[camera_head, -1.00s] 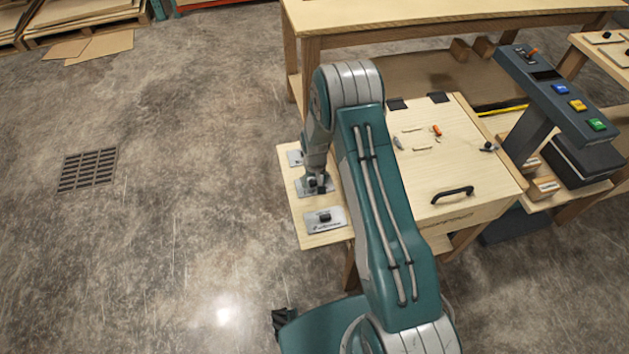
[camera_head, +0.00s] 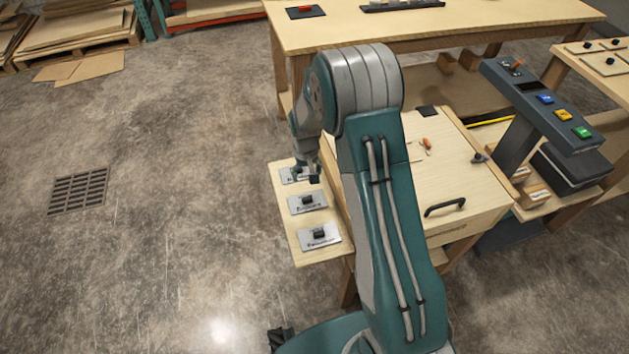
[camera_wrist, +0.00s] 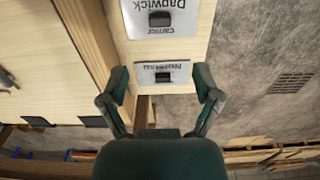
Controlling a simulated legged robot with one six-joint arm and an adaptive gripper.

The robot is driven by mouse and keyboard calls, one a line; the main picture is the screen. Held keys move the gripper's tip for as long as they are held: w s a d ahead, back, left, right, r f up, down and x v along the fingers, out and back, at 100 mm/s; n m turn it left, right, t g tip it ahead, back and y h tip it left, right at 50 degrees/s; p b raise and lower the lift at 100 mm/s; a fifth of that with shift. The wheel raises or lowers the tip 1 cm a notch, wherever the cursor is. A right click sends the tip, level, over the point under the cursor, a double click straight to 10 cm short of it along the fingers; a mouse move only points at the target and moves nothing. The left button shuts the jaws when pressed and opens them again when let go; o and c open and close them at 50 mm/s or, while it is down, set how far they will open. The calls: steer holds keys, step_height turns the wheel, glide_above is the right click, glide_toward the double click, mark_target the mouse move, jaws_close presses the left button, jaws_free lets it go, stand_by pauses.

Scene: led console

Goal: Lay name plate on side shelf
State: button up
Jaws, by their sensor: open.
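Three metallic name plates with dark knobs lie in a row on the pale wooden side shelf (camera_head: 284,188). In the head view they are the far plate (camera_head: 290,176), the middle plate (camera_head: 308,203) and the near plate (camera_head: 319,237). My gripper (camera_head: 314,179) is open and empty, above the shelf by the far plate, partly hiding it. In the wrist view, my gripper's fingers (camera_wrist: 161,76) stand apart on either side of one plate (camera_wrist: 181,68), whose lettering is too small to read surely. Another plate, lettered "Dapwick" (camera_wrist: 160,28), lies beyond the fingertips.
The console box (camera_head: 470,180) with a black handle (camera_head: 445,206) stands right of the shelf. A grey post panel with coloured buttons (camera_head: 545,105) is farther right. A long workbench (camera_head: 400,28) is behind. Open concrete floor with a drain grate (camera_head: 79,190) lies left.

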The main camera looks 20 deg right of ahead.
steer(key=s+r+t, duration=0.1)
steer(key=s+r, duration=0.4)
steer(key=r, duration=0.7)
steer(key=s+r+t, duration=0.2)
steer(key=s+r, duration=0.4)
steer(key=r, duration=0.6)
steer(key=s+r+t, duration=0.1)
steer(key=s+r, duration=0.2)
steer(key=s, duration=0.6)
steer(key=s+r+t, duration=0.1)
steer(key=s+r, duration=0.3)
steer(key=s, duration=0.5)
steer(key=shift+t, duration=0.3)
